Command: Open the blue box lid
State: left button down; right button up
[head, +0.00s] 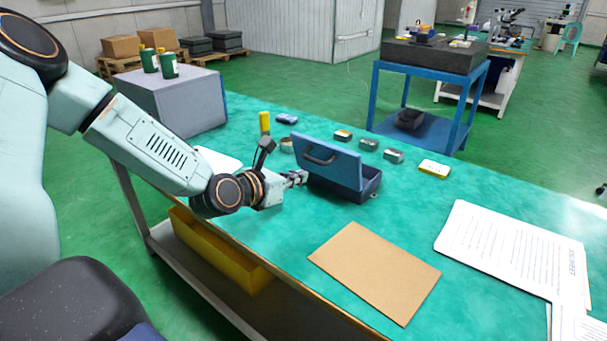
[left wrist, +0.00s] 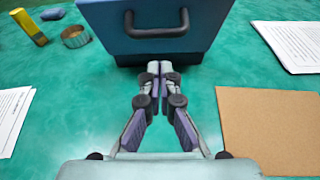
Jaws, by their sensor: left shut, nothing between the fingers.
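The blue box (head: 371,187) stands on the green table, its dark base showing to the right of the lid. The blue lid (head: 345,168) is raised and stands steeply, its dark handle on the face toward my left gripper. In the left wrist view the lid (left wrist: 112,20) and handle fill the top middle. My left gripper (head: 301,177) is shut and empty, just left of the box at the lower part of the lid. Its fingertips (left wrist: 160,67) are together in front of the box; contact cannot be told. My right gripper is not in view.
A brown sheet (head: 375,272) and white papers (head: 515,250) lie at the front right. Small tins (head: 393,156), a yellow-capped item (head: 264,122) and a round tin (left wrist: 75,37) are around the box. A grey block (head: 175,100) stands at the back left.

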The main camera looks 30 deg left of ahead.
pick_arm(q)
jog(key=shift+w+d+r, duration=0.1)
jog(key=shift+w+r, duration=0.25)
jog(key=shift+w, duration=0.25)
jog(key=shift+w+d+r, duration=0.1)
jog(key=shift+w+r, duration=0.25)
jog(key=shift+w, duration=0.25)
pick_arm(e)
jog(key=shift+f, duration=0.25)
